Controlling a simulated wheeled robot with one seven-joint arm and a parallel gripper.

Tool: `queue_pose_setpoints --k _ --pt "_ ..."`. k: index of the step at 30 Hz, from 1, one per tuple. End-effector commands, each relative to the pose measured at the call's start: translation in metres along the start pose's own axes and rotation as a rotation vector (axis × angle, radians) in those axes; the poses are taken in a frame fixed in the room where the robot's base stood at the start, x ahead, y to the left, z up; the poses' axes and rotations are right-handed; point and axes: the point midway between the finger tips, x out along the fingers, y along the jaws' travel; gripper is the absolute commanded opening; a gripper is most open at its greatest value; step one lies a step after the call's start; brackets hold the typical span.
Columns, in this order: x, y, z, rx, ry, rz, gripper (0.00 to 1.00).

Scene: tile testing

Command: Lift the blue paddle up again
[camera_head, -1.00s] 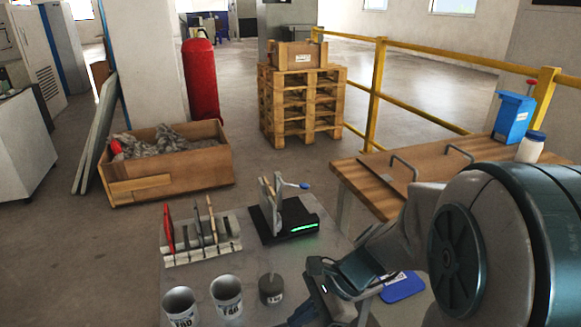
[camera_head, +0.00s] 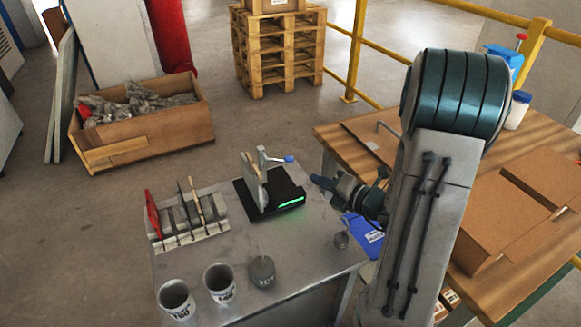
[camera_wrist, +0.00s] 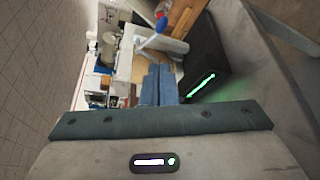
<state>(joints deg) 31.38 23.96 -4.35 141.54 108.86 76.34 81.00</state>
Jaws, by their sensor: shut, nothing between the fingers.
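The blue paddle (camera_head: 288,159) is the tip of a thin lever on a black tester (camera_head: 284,193) with a lit green strip. The lever sticks out to the right, roughly level, from the upright plates. In the wrist view the blue paddle (camera_wrist: 162,24) is beyond my fingers at the top, with the tester (camera_wrist: 205,60) to the right. My gripper (camera_head: 316,181) is shut and empty, right of and a little below the paddle in the head view, apart from it. Its fingertips (camera_wrist: 158,68) also show in the wrist view.
A tile rack (camera_head: 186,227) stands left of the tester on the grey table (camera_head: 300,245). Two labelled cups (camera_head: 219,283) and a dark lidded pot (camera_head: 262,272) stand in front. A blue bin (camera_head: 362,233) is by the table's right edge. A wooden bench (camera_head: 340,150) lies behind my arm.

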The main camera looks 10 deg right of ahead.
Motion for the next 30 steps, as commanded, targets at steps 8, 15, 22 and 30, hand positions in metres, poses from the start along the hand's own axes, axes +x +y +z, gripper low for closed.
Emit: queue_pose_setpoints --k 8,15,22,30 --pt "0.008 0.000 -0.002 -0.005 0.006 0.002 0.00" --pt "0.049 -0.001 -0.004 -0.007 0.010 0.004 0.00" --pt "0.086 0.000 -0.003 -0.006 0.009 0.003 0.00" --pt "0.102 0.001 -0.002 -0.005 0.007 0.001 0.00"
